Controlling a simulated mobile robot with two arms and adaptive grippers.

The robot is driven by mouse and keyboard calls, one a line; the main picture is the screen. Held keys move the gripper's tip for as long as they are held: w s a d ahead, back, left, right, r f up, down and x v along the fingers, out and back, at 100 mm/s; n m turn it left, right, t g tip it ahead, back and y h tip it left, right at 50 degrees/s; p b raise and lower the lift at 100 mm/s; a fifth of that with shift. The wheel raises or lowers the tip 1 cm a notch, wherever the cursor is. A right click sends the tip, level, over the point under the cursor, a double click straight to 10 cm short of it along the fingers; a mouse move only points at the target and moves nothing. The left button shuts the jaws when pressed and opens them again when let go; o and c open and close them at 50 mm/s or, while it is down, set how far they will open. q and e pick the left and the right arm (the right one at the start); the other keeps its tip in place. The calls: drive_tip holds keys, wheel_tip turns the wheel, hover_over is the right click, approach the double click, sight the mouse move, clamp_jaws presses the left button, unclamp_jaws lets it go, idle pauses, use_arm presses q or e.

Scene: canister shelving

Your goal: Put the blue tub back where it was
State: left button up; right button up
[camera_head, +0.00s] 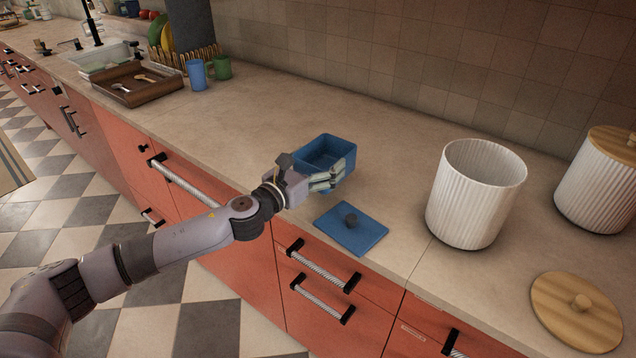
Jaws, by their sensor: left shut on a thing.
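The blue tub (326,150) is an open box with its inside showing, upright on or just above the countertop, slightly right of the picture's middle; I cannot tell whether it touches the counter. My left gripper (326,181) comes in from the left and is shut on the near side of the blue tub, hiding part of its front wall. A flat blue lid (350,230) with a dark round knob lies on the counter in front of the tub, near the front edge. My right gripper is not in view.
A white ribbed canister (474,196) stands open to the right. Its round wooden lid (577,308) lies at the lower right. Another ribbed canister (597,190) with a wooden lid stands at the far right. A blue cup (196,75) and wooden tray (137,85) are back left. The counter behind the tub is clear.

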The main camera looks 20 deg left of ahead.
use_arm(q)
drive_tip(key=shift+f+b, duration=0.7)
drive_tip(key=shift+f, duration=1.7)
drive_tip(key=shift+f, duration=0.1)
drive_tip(key=o, duration=1.3)
drive_tip(key=v, duration=0.4)
drive_tip(key=b+v, duration=0.1)
drive_tip(key=v, duration=0.3)
drive_tip(key=b+v, duration=0.1)
drive_tip(key=v, duration=0.3)
drive_tip(key=shift+r, duration=0.25)
